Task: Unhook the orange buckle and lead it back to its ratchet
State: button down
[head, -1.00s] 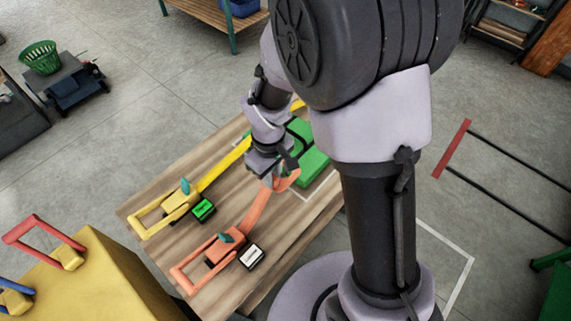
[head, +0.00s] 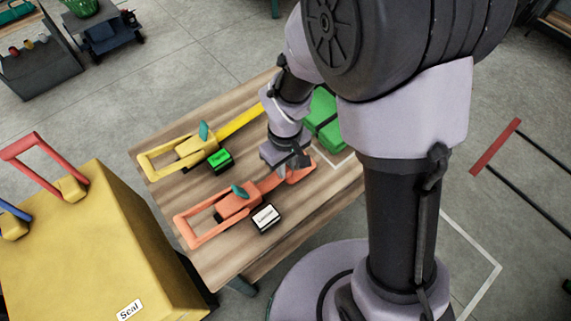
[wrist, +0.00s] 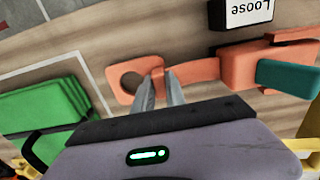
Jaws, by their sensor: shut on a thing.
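The orange buckle (wrist: 127,84), a flat plate with a round hole, is at the end of a short orange strap (wrist: 195,70). My gripper (wrist: 159,76) is shut on the buckle at its strap side; it also shows in the head view (head: 290,171), partly covering the buckle (head: 302,174). The strap leads to the orange ratchet (wrist: 272,66), which has a teal lever (wrist: 288,78). In the head view the orange ratchet (head: 234,204) lies left of my gripper. The buckle is apart from the green block (wrist: 40,115).
A white-faced label box (wrist: 240,12) reading "Loose" stands beside the orange ratchet. A yellow ratchet (head: 194,148) has its strap (head: 240,118) stretched towards the green block (head: 322,122). A yellow cabinet (head: 95,245) with a red handle (head: 36,152) stands left of the wooden table (head: 225,262).

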jog(key=shift+f, duration=0.2)
jog(key=c, duration=1.3)
grip_release()
notch_tip(320, 180, up, 18)
jog(key=p, duration=0.8)
jog(key=shift+f, duration=0.2)
jog(key=s+d+r+m+t+y, duration=0.1)
jog(key=s+d+r+m+t, duration=0.2)
jog(key=s+r+m, duration=0.2)
jog(key=s+d+r+m+t+y, duration=0.1)
jog(key=s+d+r+m+t, duration=0.1)
jog(key=s+r+m, duration=0.4)
notch_tip(320, 180, up, 4)
jog(key=shift+s+d+f+t, duration=0.15)
jog(key=shift+d+t, duration=0.25)
jog(key=shift+d, duration=0.5)
